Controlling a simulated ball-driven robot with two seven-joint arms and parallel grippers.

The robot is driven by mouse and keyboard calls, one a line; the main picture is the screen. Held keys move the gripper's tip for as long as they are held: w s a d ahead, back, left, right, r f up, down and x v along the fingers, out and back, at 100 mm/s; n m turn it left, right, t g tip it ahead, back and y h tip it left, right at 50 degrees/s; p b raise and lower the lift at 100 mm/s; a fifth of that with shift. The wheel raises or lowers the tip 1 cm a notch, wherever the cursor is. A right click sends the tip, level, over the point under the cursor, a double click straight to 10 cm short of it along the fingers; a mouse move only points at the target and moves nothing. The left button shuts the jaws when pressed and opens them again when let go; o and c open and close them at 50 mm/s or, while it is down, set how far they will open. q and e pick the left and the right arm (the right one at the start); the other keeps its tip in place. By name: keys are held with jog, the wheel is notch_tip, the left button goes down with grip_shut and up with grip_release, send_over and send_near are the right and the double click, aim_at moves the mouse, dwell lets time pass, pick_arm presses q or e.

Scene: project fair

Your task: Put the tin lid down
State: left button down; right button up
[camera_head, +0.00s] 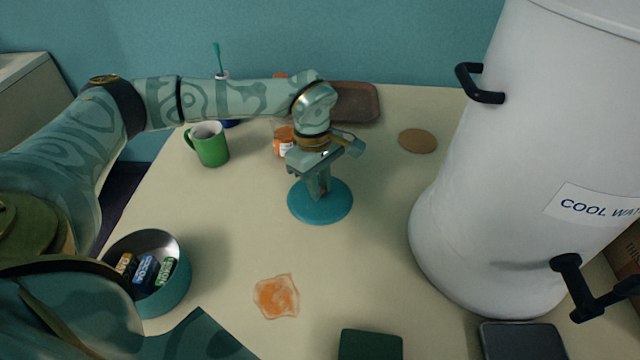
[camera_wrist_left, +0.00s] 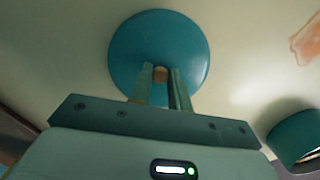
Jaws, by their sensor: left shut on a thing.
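The tin lid (camera_head: 338,212) is a round teal disc over the middle of the table, with a small wooden knob. It also shows in the left wrist view (camera_wrist_left: 190,40), where the knob (camera_wrist_left: 160,74) sits between the finger pads. My left gripper (camera_head: 319,190) points down and is shut on the knob. The lid looks level; I cannot tell whether it touches the table. The open teal tin (camera_head: 178,290) stands at the lower left, with several small labelled packets inside. Its side also shows in the left wrist view (camera_wrist_left: 298,140). My right gripper is not in view.
An orange stain or spill (camera_head: 277,296) lies in front of the lid. A green mug (camera_head: 210,146), an orange jar (camera_head: 283,139), a brown tray (camera_head: 358,103) and a cork coaster (camera_head: 418,141) stand behind. A large white water urn (camera_head: 510,190) fills the right.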

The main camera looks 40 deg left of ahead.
pick_arm(q)
jog(key=shift+r, duration=0.1)
jog(key=c, duration=1.3)
grip_release()
jog(key=r+p, duration=0.1)
jog(key=r, duration=0.3)
jog(key=a+r+p, duration=0.1)
jog(key=r, duration=0.3)
jog(key=r+p, duration=0.1)
jog(key=r, duration=0.3)
jog(key=shift+a, duration=0.2)
